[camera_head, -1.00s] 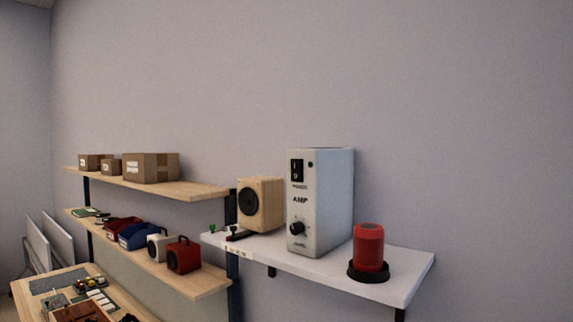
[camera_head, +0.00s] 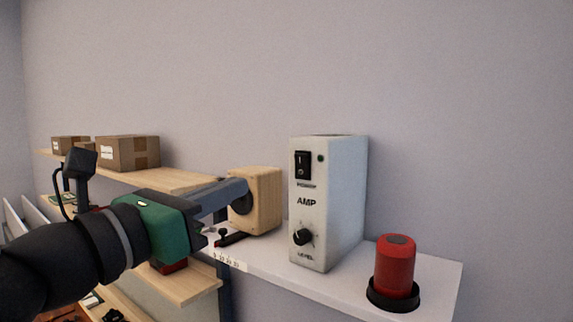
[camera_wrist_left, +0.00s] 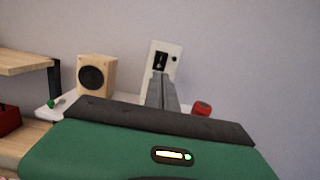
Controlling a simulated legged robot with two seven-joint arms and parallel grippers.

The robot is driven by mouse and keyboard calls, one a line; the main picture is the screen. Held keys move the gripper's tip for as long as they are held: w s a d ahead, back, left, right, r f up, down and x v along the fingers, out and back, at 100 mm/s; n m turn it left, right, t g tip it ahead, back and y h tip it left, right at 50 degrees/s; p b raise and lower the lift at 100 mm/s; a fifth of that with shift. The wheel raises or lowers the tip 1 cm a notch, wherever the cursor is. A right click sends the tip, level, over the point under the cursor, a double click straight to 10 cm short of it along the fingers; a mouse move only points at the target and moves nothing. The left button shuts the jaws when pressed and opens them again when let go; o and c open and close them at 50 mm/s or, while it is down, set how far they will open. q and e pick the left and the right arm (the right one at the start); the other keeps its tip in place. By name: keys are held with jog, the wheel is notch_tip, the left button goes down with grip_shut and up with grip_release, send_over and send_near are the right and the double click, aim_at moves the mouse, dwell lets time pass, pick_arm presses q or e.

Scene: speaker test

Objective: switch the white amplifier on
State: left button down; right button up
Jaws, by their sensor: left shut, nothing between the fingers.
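The white amplifier (camera_head: 339,205) stands upright on a white wall shelf. Its front has a black rocker switch (camera_head: 302,165) near the top, a small dark round spot beside the switch, and a black level knob (camera_head: 303,237) lower down. In the left wrist view the amplifier (camera_wrist_left: 174,57) is ahead, its lower part hidden by my fingers. My left gripper (camera_head: 240,187) is shut and empty, in front of the wooden speaker and left of the amplifier, apart from the switch. It also shows in the left wrist view (camera_wrist_left: 161,80). My right gripper is not in view.
A wooden speaker (camera_head: 264,193) stands left of the amplifier. A red cylinder (camera_head: 396,268) in a black base stands at the right on the white shelf (camera_head: 437,285). Wooden shelves (camera_head: 178,178) with cardboard boxes (camera_head: 128,153) are at the left. The wall above is clear.

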pick_arm(q)
jog(key=p, duration=0.4)
send_near(300, 160)
jog(key=p+x, duration=0.3)
jog(key=x, duration=0.4)
jog(key=shift+s, duration=0.1)
